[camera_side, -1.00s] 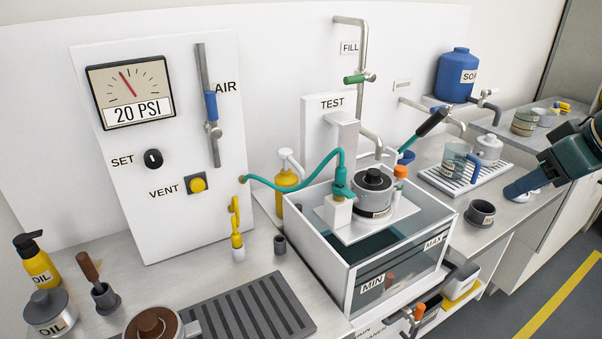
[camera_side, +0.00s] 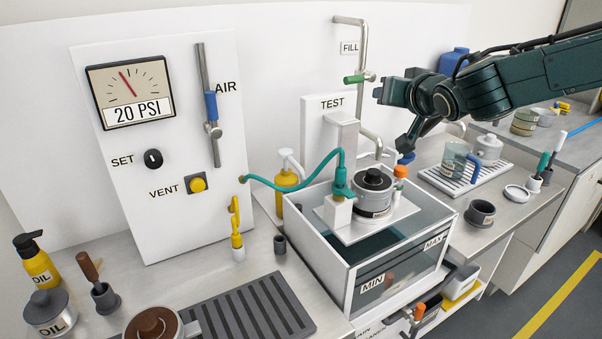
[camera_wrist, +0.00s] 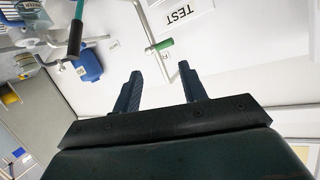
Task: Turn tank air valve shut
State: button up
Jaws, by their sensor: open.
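The valve marked AIR has a blue handle (camera_side: 210,105) on a vertical grey pipe, on the white panel (camera_side: 135,205) at left. The handle lies upright, in line with the pipe. The gauge (camera_side: 130,93) above left reads 20 PSI. My gripper (camera_side: 379,90) is at upper right, pointing left, well to the right of the AIR valve. It is open and empty; its two fingers (camera_wrist: 160,70) show apart in the wrist view. The AIR valve is not in the wrist view.
The FILL pipe with a green handle (camera_side: 354,79) appears just left of my gripper; their depth gap is unclear. The TEST column (camera_side: 320,140) and glass tank (camera_side: 310,245) stand between me and the panel. A green hose (camera_side: 290,185) runs from panel to tank.

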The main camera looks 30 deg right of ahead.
jog(key=w+a+t, duration=0.3)
jog(key=w+a, duration=0.2)
jog(key=n+t+y, duration=0.6)
jog(key=n+y, duration=0.2)
jog(key=y, duration=0.2)
send_near(214, 106)
jog(key=s, duration=0.3)
jog(key=shift+w+d+f, duration=0.15)
jog(key=shift+w+f, duration=0.1)
jog(key=shift+f, duration=0.1)
jog(key=shift+w, duration=0.15)
jog(key=shift+h, duration=0.3)
jog(key=shift+x, duration=6.75)
jog(key=shift+f, duration=0.1)
grip_shut()
